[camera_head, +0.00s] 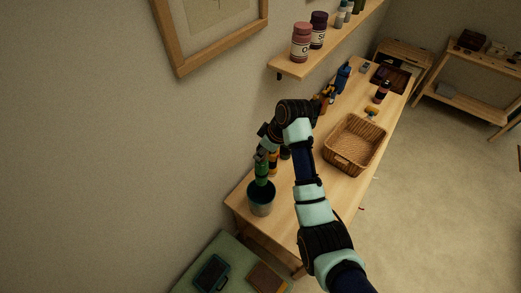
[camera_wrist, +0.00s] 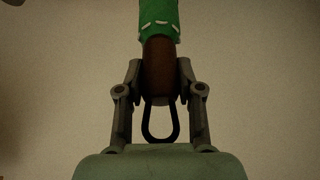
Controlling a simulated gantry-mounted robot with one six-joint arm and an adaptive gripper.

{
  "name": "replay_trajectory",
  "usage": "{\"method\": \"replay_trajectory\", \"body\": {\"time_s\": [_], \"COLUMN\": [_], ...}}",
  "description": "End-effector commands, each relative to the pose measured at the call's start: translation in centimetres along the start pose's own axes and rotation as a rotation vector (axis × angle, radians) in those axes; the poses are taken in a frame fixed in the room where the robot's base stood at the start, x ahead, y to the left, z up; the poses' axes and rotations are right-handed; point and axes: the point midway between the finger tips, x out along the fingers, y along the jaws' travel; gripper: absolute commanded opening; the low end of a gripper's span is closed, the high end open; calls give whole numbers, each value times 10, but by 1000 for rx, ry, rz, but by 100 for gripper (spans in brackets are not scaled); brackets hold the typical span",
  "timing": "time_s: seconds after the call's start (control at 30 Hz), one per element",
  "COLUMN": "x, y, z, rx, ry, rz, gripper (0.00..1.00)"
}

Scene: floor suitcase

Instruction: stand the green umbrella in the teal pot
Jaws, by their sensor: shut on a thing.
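The green umbrella (camera_head: 261,169) is upright above the teal pot (camera_head: 261,205), its lower end at or inside the pot's mouth; I cannot tell how deep it reaches. My gripper (camera_wrist: 161,82) is shut on the umbrella's brown handle (camera_wrist: 160,60) in the wrist view, with a dark strap loop hanging between the fingers and the green cloth (camera_wrist: 160,20) beyond. In the head view my gripper is small and partly hidden by my arm. The pot stands near the left end of the wooden table (camera_head: 291,208).
A wicker basket (camera_head: 354,145) sits on the table right of my arm. Bottles, a blue one (camera_head: 342,77) among them, and a dark tray (camera_head: 391,79) stand farther back. A wall shelf (camera_head: 325,52) with jars is above. A green surface (camera_head: 233,265) lies below the table's left end.

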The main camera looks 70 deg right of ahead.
Motion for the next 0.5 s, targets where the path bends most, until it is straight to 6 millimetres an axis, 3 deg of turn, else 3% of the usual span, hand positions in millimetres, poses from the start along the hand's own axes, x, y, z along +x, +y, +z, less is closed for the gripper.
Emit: {"method": "replay_trajectory", "body": {"time_s": [0.5], "x": [46], "y": [0], "z": [19], "rx": [-1], "ry": [0], "rz": [0], "gripper": [0]}}
